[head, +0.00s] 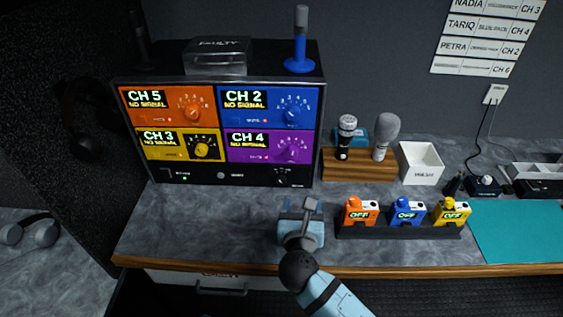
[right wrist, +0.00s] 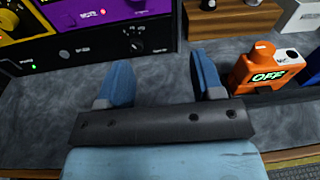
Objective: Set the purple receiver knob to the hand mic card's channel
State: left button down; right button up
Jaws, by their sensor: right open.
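The receiver unit's purple panel (head: 241,147) is at its lower right and reads CH 4, NO SIGNAL. Its purple knob (head: 291,149) has small numbers around it. In the right wrist view only the lower part of the purple panel (right wrist: 100,14) shows, at the top. Wall cards (head: 488,34) at the upper right read CH 3, CH 4, CH 2 and CH 6 from top to bottom; the smaller wording is hard to read. My right gripper (head: 300,207) is open and empty over the counter, in front of and below the purple panel. It also shows in the right wrist view (right wrist: 160,75). My left gripper is not in view.
Orange (head: 358,212), blue (head: 406,212) and yellow (head: 451,212) packs reading OFF stand in a black rack right of my gripper. A wooden block (head: 358,166) holds two microphones. A blue antenna (head: 300,45) stands on the receiver. Counter left of my gripper is clear.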

aim_at(292, 155)
jog(key=w+a+n, duration=0.1)
jog(key=w, duration=0.4)
jog(key=w+r+n, duration=0.1)
jog(key=w, duration=0.3)
jog(key=w+a+n+t+y, duration=0.1)
jog(key=w, duration=0.4)
jog(key=shift+w+a+r+n, duration=0.15)
jog(key=shift+w+a+n, duration=0.15)
jog(key=shift+c, duration=0.4)
jog(key=c, duration=0.8)
jog(key=shift+c, duration=0.2)
